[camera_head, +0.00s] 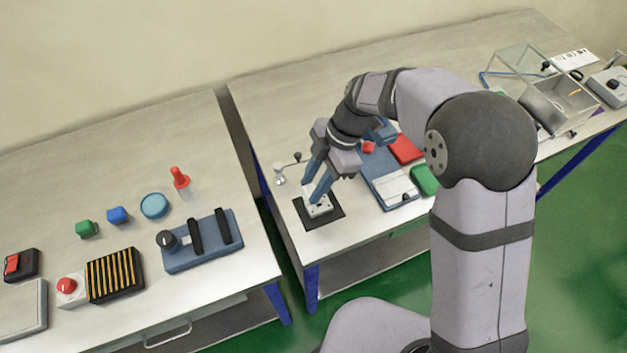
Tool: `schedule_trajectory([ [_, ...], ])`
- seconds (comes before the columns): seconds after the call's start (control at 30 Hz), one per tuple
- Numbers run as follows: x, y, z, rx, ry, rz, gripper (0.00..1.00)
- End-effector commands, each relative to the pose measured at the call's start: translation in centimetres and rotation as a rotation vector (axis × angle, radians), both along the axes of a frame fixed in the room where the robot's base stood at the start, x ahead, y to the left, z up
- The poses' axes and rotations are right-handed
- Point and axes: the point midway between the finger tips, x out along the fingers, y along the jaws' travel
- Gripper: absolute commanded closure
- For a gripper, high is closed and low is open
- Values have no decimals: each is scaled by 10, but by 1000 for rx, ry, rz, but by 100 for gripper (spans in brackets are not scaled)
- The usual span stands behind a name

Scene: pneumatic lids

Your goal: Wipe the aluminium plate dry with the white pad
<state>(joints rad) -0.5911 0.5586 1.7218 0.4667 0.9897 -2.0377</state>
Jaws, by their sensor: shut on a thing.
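My gripper (316,195) points down at the near left of the right-hand bench. Its blue fingers are shut on a small white block, which looks like the white pad (320,208). The pad is at a dark square mat (331,219); whether it touches the mat is hard to tell. The fingers hide part of the pad. A pale flat panel (398,189) lies on a blue board to the right of the gripper and may be the aluminium plate. Another pale grey panel (22,308) lies at the left bench's near left; I cannot tell which one is the plate. No water is visible.
The blue board (373,171) carries a red block (405,149), with a green block (425,180) beside it. A small knobbed fitting (280,178) stands left of the mat. A gap separates the benches. A clear box (545,90) stands far right. The right bench's back left is clear.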

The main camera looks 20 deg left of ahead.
Motion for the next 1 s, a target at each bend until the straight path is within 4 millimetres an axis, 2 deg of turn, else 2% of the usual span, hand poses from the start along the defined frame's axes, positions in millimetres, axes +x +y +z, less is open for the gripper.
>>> schedule_trajectory([
  [0.57,0,0,-37,0,1,-1,87],
  [0.7,0,0,-51,0,2,-1,87],
  [0.77,4,-3,-45,2,-2,-2,90],
  [1.0,14,-13,-48,-1,1,-2,90],
])
